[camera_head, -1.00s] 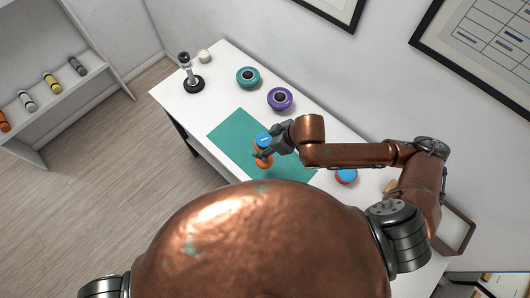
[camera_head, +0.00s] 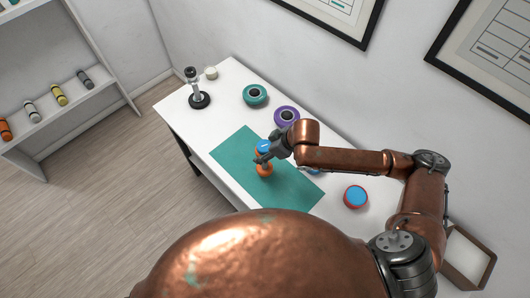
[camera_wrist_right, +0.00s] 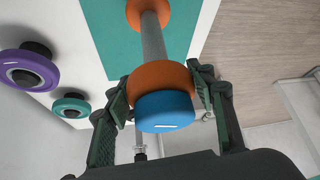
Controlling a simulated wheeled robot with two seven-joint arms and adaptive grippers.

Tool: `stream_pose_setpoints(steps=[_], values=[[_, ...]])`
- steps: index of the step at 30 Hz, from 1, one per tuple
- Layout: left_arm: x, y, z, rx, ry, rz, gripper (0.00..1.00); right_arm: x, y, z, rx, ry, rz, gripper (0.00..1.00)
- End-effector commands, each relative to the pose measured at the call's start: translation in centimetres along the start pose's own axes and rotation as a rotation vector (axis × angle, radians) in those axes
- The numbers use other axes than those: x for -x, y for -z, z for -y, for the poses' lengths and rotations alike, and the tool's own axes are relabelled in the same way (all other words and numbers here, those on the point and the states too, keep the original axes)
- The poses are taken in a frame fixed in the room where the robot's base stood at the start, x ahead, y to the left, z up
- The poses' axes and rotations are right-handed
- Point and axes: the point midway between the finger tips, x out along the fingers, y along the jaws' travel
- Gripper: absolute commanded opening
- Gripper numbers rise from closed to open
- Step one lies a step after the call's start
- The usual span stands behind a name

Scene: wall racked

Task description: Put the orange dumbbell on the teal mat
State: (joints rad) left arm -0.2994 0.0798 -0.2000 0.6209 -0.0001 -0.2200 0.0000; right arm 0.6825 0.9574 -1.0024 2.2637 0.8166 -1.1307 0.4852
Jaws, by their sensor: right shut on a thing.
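The orange dumbbell (camera_head: 264,169) has orange ends, a grey handle and a blue cap. It is upright over the middle of the teal mat (camera_head: 233,165), which lies on the white table. My right gripper (camera_head: 263,155) is shut on its upper end. In the right wrist view the fingers flank the near orange disc (camera_wrist_right: 160,78) and blue cap, and the far end is over the mat (camera_wrist_right: 105,30). I cannot tell whether the lower end touches the mat. My left gripper is not in view.
A teal ring-shaped weight (camera_head: 255,94) and a purple one (camera_head: 286,116) lie behind the mat. A black-and-grey stand (camera_head: 197,90) and a small pale item (camera_head: 211,72) are at the far left. A red-and-blue round object (camera_head: 355,196) sits right of the mat. A shelf (camera_head: 70,105) holds several cylinders.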

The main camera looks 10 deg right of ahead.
Motion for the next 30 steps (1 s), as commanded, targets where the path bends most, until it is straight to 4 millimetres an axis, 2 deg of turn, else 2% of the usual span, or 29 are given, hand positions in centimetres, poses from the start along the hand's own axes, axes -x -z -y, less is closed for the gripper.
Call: stream_pose_setpoints(steps=[3, 10, 22, 23, 30], values=[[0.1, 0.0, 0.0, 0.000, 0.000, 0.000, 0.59, -0.6, 0.2, -0.5, 0.001, -0.002, -0.007, 0.00], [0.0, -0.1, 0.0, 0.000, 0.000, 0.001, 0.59, -2.9, -1.3, -0.4, 0.001, -0.001, -0.005, 0.00], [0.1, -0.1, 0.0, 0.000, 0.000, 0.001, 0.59, -3.2, -1.5, -0.4, 0.002, -0.001, -0.006, 0.00], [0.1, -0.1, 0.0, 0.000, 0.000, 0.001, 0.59, -3.4, -1.8, -0.3, 0.001, 0.000, 0.000, 0.53], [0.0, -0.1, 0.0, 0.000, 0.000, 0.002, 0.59, -3.4, -1.8, -0.3, 0.000, 0.000, 0.000, 0.68]])
